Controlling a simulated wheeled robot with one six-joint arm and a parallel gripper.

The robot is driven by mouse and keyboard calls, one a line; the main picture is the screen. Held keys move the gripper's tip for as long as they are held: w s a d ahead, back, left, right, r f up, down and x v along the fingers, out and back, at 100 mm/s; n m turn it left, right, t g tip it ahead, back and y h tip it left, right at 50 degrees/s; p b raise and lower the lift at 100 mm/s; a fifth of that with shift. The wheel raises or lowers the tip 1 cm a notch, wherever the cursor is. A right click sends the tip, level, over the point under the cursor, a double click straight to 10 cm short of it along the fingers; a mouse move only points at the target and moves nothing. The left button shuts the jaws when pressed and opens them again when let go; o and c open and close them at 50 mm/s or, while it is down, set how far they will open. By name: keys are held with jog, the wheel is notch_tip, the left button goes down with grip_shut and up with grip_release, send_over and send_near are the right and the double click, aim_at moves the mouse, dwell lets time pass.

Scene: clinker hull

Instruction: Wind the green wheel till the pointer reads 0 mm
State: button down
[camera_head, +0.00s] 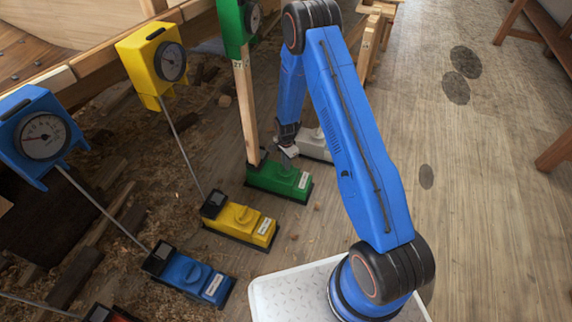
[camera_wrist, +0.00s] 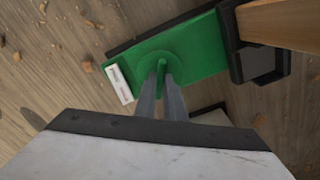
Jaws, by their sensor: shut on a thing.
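The green base box (camera_head: 270,184) stands on the plank floor, with a wooden post (camera_head: 244,100) rising from it. At the post's top is the green gauge head (camera_head: 232,28); its dial (camera_head: 255,18) is turned partly away, so I cannot read its pointer. My gripper (camera_head: 288,156) is at the top of the green box. In the wrist view, the green wheel (camera_wrist: 144,62) is a round disc with a raised grip on the box's top. My gripper's fingertips (camera_wrist: 161,68) are shut on that grip. My arm hides part of the wheel in the head view.
Yellow (camera_head: 236,222) and blue (camera_head: 183,272) base boxes stand at left, with rods to a yellow gauge (camera_head: 155,60) and a blue gauge (camera_head: 38,135). A pale grey box (camera_head: 316,146) stands just behind the green one.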

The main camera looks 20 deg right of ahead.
jog(key=c, duration=1.8)
grip_release()
jog(key=shift+c, duration=0.2)
notch_tip(320, 180, up, 17)
jog(key=shift+r, duration=0.2)
